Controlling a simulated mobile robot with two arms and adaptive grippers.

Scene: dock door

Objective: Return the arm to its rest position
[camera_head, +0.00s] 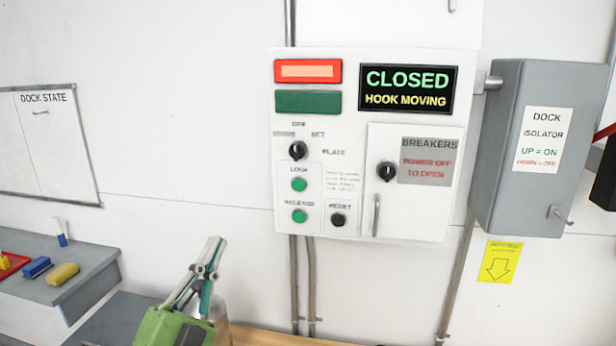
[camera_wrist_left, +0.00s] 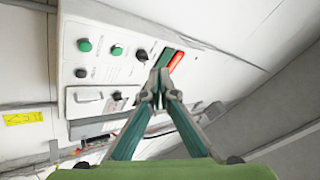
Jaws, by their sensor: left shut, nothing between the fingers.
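My left gripper (camera_head: 211,255) is at the lower middle of the head view, with a green body and teal-grey fingers. Its fingers are shut together with nothing between them. It is below and to the left of the white control panel (camera_head: 355,220), apart from it in the head view. In the left wrist view the shut fingertips (camera_wrist_left: 160,90) overlap the picture of the panel (camera_wrist_left: 115,65). The panel display (camera_head: 407,90) reads CLOSED and HOOK MOVING. A red lamp (camera_head: 308,71) looks lit above a dark green one (camera_head: 308,102). My right gripper is not in view.
The grey dock isolator box (camera_head: 500,160) stands on the wall at right, with a red-and-black handle (camera_head: 603,175) beside it. A grey bench (camera_head: 85,270) at left holds a blue block (camera_head: 37,267) and a yellow block (camera_head: 63,274). A whiteboard (camera_head: 60,150) hangs above.

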